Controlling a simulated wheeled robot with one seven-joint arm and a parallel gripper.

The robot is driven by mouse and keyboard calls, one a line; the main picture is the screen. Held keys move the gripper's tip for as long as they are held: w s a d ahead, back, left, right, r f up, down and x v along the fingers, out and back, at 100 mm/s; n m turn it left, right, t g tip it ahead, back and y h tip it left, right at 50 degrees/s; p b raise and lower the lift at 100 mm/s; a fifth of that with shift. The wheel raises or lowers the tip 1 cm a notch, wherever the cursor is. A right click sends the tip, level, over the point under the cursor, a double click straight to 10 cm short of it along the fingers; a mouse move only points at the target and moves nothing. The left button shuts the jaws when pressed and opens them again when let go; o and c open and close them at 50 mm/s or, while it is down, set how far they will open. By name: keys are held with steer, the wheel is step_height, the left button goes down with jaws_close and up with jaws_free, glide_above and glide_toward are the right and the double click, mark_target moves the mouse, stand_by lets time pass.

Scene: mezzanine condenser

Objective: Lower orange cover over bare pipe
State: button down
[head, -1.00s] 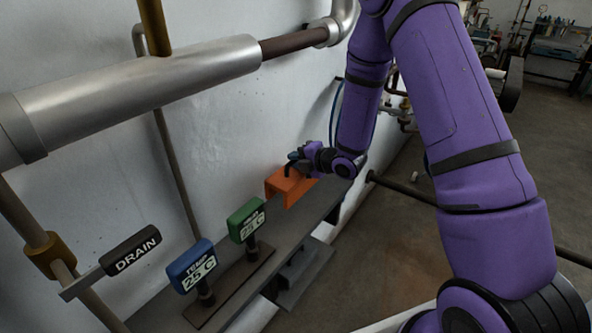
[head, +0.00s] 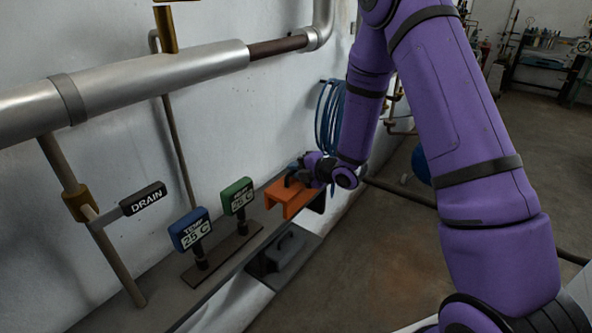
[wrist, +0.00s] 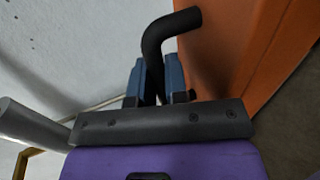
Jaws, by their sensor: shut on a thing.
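The orange cover (head: 289,197) is a channel-shaped piece with a black handle on top, at the right end of the grey shelf. My gripper (head: 302,170) is shut on that black handle. In the wrist view the blue fingers (wrist: 160,80) close on the curved black handle (wrist: 168,32), with the orange cover (wrist: 235,60) to the right. I cannot tell whether the cover touches the shelf. The bare brown pipe (head: 277,48) runs between the silver-clad pipe and the elbow, up on the wall, well above the cover.
The grey shelf (head: 160,285) carries a blue gauge (head: 190,229) and a green gauge (head: 236,196). A DRAIN lever (head: 143,198) sticks out at left. The silver-clad pipe (head: 160,76) crosses the wall. A blue hose coil (head: 329,118) hangs behind my arm. Floor is open at right.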

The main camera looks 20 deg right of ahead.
steer(key=shift+s+d+f+m+h, duration=0.25)
steer(key=shift+d+f+m+h, duration=0.05)
steer(key=shift+f, duration=0.3)
steer(key=shift+s+d+f+m+t+h, duration=0.35)
steer(key=shift+s+f+m+t+h, duration=0.05)
steer(key=shift+f, duration=0.05)
steer(key=s+d+f+m+t+h, duration=0.1)
steer(key=s+d+f+m+h, duration=0.3)
steer(key=f, duration=0.4)
steer(key=d+m+h, duration=0.1)
steer(key=d+h, duration=0.1)
steer(key=shift+s+f+m+t+h, duration=0.3)
steer(key=shift+f+m+t+h, duration=0.1)
steer(key=shift+a, duration=0.1)
